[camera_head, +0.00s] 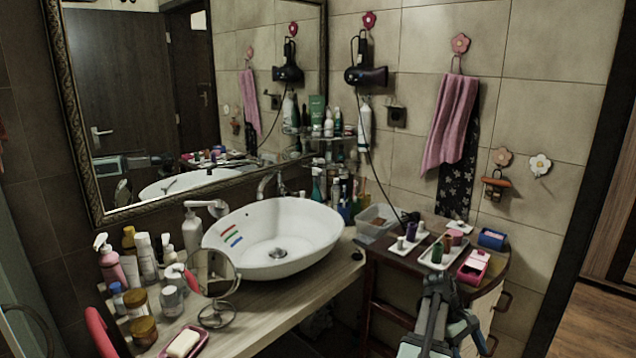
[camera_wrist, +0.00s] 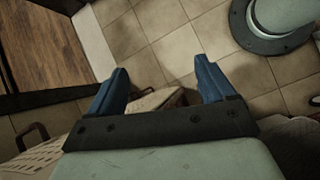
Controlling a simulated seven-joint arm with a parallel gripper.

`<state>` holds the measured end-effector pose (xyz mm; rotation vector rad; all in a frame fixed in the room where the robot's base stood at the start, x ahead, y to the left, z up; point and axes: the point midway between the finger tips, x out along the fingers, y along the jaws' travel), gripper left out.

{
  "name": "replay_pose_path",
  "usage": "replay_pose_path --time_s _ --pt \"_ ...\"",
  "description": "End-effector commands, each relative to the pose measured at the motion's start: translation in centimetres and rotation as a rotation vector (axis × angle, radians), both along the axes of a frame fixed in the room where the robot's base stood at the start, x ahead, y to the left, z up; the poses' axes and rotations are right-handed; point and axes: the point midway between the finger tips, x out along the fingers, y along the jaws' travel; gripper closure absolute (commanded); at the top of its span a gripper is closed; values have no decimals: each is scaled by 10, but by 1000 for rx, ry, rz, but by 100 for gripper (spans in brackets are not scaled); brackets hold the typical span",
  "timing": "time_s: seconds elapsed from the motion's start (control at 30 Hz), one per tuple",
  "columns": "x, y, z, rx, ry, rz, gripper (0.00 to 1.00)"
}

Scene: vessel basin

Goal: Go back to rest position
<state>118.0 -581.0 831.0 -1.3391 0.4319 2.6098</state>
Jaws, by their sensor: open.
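My gripper (camera_wrist: 162,68) shows in the wrist view with its two blue fingers spread wide. Nothing is between them, and tiled floor (camera_wrist: 165,45) shows beyond. In the head view, part of my grey arm is at the lower right, in front of the wooden side table (camera_head: 385,262); I cannot make out the fingertips clearly there. The white vessel basin (camera_head: 315,262) stands on the wooden counter (camera_head: 290,310), away from my arm. Red, green and blue stripes show on its inner wall.
The side table carries white trays (camera_head: 430,262) with small items, a pink box (camera_head: 473,267) and a blue box (camera_head: 492,238), close to my arm. Bottles, jars, a round mirror (camera_head: 213,272) and a soap dish (camera_head: 184,346) crowd the counter's left. A pink towel (camera_head: 448,125) hangs behind.

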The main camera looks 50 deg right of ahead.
Motion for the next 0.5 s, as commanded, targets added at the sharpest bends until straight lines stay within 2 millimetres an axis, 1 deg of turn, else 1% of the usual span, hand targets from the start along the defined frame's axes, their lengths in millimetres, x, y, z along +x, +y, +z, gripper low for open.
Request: replay_pose_path --time_s 0.03,0.17,0.2,0.27,0.3,0.37,0.5 --pt "17 7 -13 5 -8 19 17" --pt "58 26 -46 11 -28 59 17" --pt "70 33 -57 13 -35 72 17" --pt "89 46 -73 18 -45 90 17" --pt "102 54 -83 20 -52 101 17" --pt "119 68 -99 25 -62 118 17" --pt "156 104 -134 38 -83 153 17"
